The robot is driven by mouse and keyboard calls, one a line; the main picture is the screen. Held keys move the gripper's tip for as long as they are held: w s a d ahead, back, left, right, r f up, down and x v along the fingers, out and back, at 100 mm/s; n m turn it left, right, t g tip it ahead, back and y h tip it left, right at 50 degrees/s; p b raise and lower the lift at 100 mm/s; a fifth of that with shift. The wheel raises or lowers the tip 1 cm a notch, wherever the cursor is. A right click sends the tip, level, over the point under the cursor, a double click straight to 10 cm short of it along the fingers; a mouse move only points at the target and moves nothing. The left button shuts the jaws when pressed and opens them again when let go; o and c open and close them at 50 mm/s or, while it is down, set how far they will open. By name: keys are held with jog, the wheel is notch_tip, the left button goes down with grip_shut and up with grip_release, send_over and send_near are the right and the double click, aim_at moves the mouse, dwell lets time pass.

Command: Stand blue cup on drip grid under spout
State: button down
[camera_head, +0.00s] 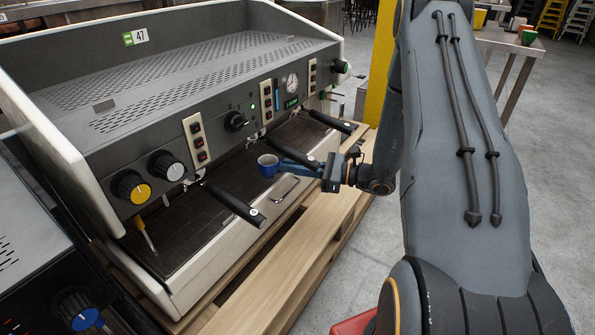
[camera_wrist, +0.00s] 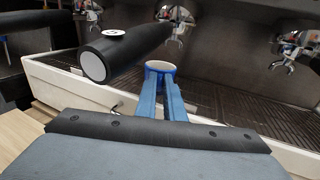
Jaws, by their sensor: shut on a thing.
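The blue cup (camera_head: 267,167) is upright over the dark drip grid (camera_head: 190,220) of the espresso machine, white inside. My gripper (camera_head: 282,167) is shut on the cup from its right side. In the wrist view, the cup (camera_wrist: 161,66) is between the tips of the blue fingers. I cannot tell whether its base touches the grid; the fingers hide its lower part. A chrome spout (camera_wrist: 178,40) shows behind and slightly right of the cup in the wrist view. Another spout (camera_wrist: 290,58) is farther right.
A black portafilter handle (camera_head: 235,203) sticks out to the left of the cup, and another (camera_head: 301,157) is at its right. In the wrist view, a black handle (camera_wrist: 125,47) looms close at upper left.

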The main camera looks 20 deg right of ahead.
aim_at(274, 159)
jog(key=shift+w+a+f+b, duration=0.1)
jog(key=shift+w+a+b, duration=0.4)
jog(key=shift+w, duration=0.3)
jog(key=shift+w+a+f+b, duration=0.1)
jog(key=shift+w+a+b, duration=0.2)
jog(key=shift+w+a, duration=0.8)
jog(key=shift+w, duration=0.2)
jog(key=shift+w+a, duration=0.35)
jog(key=shift+w, duration=0.2)
jog(key=shift+f, duration=0.15)
jog(key=c, duration=1.8)
grip_release()
